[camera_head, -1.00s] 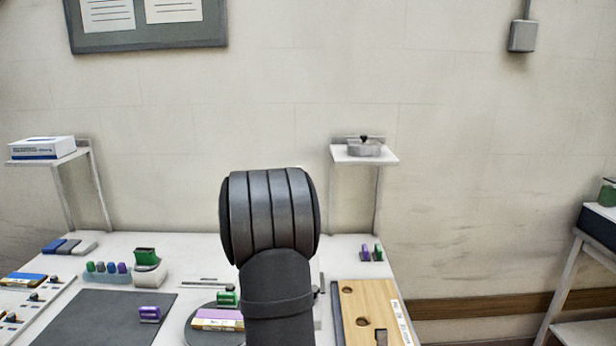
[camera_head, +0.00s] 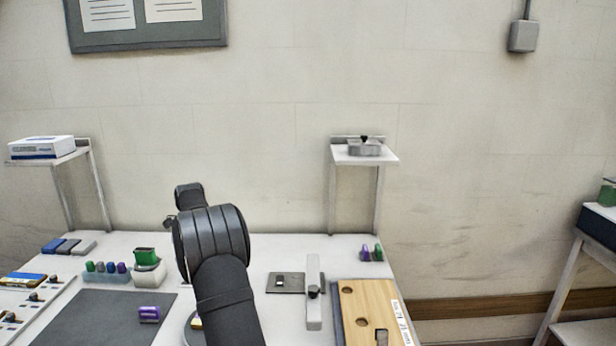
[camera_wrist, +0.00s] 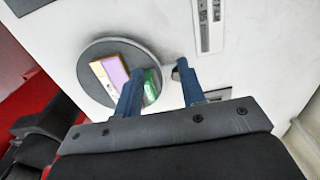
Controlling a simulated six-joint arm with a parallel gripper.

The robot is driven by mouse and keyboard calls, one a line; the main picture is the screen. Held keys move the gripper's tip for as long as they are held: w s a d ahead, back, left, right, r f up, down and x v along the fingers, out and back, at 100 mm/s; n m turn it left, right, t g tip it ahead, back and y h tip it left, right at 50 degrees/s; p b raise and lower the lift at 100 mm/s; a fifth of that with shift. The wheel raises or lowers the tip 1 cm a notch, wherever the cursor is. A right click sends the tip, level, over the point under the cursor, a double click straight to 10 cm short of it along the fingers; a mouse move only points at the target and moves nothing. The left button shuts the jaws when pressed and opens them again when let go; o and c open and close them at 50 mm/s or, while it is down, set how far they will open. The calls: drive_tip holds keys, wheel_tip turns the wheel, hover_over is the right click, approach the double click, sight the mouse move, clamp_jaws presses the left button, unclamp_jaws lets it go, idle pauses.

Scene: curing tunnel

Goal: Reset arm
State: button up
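My arm (camera_head: 212,245) stands over the table in the head view, bent toward the left, and hides its own fingers there. In the wrist view my gripper (camera_wrist: 160,70) is open, its two blue fingers apart with nothing held between them. It is above the table, near the edge of a dark round disc (camera_wrist: 92,80). A purple and tan block (camera_wrist: 112,75) and a green piece (camera_wrist: 153,84) lie on the disc, partly behind the left finger.
A wooden board (camera_head: 366,305), a white bar (camera_head: 313,300) and a dark plate (camera_head: 285,283) are on the right. A dark mat (camera_head: 105,318) with a purple stamp (camera_head: 149,314) lies left. Shelves hold a white box (camera_head: 42,147) and a grey tin (camera_head: 365,148).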

drive_tip(key=a+f, duration=0.2)
drive_tip(key=a, duration=0.2)
drive_tip(key=a+f, duration=0.2)
drive_tip(key=a, duration=0.3)
drive_tip(key=a+f, duration=0.3)
drive_tip(key=a, duration=0.1)
drive_tip(key=shift+s+a, duration=0.25)
drive_tip(key=shift+s, duration=0.1)
